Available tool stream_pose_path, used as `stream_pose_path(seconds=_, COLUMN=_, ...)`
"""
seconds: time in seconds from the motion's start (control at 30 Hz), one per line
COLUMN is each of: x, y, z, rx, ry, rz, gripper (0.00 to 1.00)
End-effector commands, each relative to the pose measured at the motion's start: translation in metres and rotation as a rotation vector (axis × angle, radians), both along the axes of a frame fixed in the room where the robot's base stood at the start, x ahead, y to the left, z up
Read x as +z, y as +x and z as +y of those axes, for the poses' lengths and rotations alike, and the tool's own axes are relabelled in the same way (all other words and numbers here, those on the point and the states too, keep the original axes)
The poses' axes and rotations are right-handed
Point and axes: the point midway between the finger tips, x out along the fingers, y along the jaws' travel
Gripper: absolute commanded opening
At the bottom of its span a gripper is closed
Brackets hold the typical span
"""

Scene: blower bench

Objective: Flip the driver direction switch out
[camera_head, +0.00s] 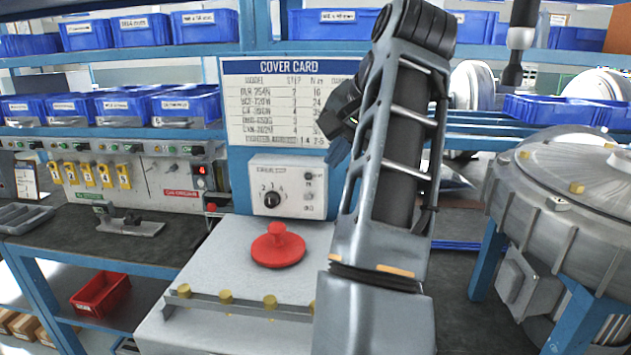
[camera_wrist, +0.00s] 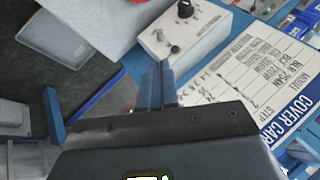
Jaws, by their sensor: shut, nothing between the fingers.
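A pale control box (camera_head: 288,187) stands below the cover card, with a black rotary dial (camera_head: 272,200) and two small controls at its right side (camera_head: 308,186). I cannot tell for sure which is the direction switch. In the wrist view the box (camera_wrist: 195,35) is ahead of my gripper, with the dial (camera_wrist: 185,9) at the top and a small light toggle (camera_wrist: 158,36) nearer the fingers. My gripper (camera_wrist: 158,70) is shut and empty, its fingertips close to the box's near edge; contact cannot be told. In the head view my arm hides most of the gripper.
The cover card (camera_head: 290,103) hangs above the box. A red knob (camera_head: 277,247) sits on the grey bench top in front, with a row of brass knobs (camera_head: 226,297). A large metal housing (camera_head: 560,190) stands at the right. Blue bins (camera_head: 185,105) line the shelves.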

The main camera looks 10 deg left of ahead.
Motion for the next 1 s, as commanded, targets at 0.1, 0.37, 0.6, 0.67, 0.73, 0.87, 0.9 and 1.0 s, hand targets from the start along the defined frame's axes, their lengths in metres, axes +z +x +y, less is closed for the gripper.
stream_pose_path(seconds=0.1, x=0.001, y=0.0, z=0.001, rx=0.002, ry=0.002, rz=0.003, gripper=0.0)
stream_pose_path(seconds=0.37, x=0.0, y=0.0, z=0.001, rx=0.0, ry=0.001, rz=0.002, gripper=0.0)
stream_pose_path(seconds=0.6, x=-0.02, y=0.011, z=0.011, rx=0.002, ry=-0.001, rz=0.005, gripper=0.0)
stream_pose_path(seconds=0.67, x=-0.028, y=0.017, z=0.015, rx=0.003, ry=-0.001, rz=0.005, gripper=0.0)
stream_pose_path(seconds=0.73, x=-0.038, y=0.023, z=0.02, rx=0.002, ry=0.0, rz=0.005, gripper=0.0)
stream_pose_path(seconds=0.87, x=-0.055, y=0.033, z=0.027, rx=0.002, ry=0.0, rz=0.004, gripper=0.0)
stream_pose_path(seconds=0.9, x=-0.06, y=0.036, z=0.03, rx=0.002, ry=-0.001, rz=0.005, gripper=0.0)
stream_pose_path(seconds=1.0, x=-0.069, y=0.042, z=0.034, rx=0.0, ry=0.0, rz=0.003, gripper=0.0)
